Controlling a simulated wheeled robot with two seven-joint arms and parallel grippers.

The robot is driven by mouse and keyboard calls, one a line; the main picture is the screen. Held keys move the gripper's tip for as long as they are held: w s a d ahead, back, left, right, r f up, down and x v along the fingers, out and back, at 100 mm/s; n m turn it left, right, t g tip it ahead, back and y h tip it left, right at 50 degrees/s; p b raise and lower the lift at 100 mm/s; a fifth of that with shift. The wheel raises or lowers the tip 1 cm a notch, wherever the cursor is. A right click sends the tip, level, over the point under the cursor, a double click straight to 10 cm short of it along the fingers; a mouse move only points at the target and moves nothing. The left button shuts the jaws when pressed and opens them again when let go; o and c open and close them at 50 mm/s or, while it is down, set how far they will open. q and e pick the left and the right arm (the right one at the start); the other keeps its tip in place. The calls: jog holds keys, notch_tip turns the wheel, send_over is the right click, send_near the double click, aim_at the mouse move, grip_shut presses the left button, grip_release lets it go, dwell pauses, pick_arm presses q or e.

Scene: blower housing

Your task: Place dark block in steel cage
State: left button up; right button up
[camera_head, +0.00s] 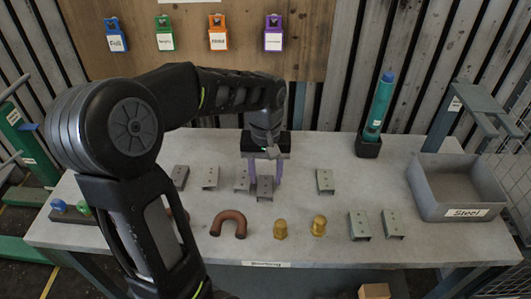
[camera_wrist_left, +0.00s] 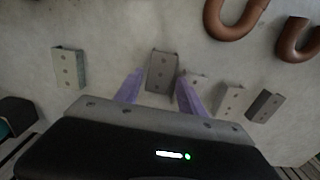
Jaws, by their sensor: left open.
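A dark grey channel-shaped block (camera_head: 265,189) with holes lies on the grey table, and in the left wrist view the dark block (camera_wrist_left: 162,72) shows between the fingertips. My left gripper (camera_head: 266,175) has purple fingers, points down and is open around or just above this block. Whether the fingers touch it I cannot tell. The left gripper also shows in the left wrist view (camera_wrist_left: 158,86). The steel cage (camera_head: 456,190), a grey open bin labelled "Steel", stands at the table's right end. My right gripper is not in view.
Similar metal blocks lie left (camera_head: 211,177) and right (camera_head: 325,181) of the gripper, and two near the front (camera_head: 359,226). A copper bend (camera_head: 229,223) and brass fittings (camera_head: 319,225) lie in front. A teal tool (camera_head: 379,105) stands upright in a dark holder behind.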

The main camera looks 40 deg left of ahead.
aim_at(265, 186)
pick_arm(q)
notch_tip(265, 186, up, 9)
jog(key=shift+r, duration=0.2)
jog(key=shift+f, duration=0.15)
jog(key=shift+c, duration=0.4)
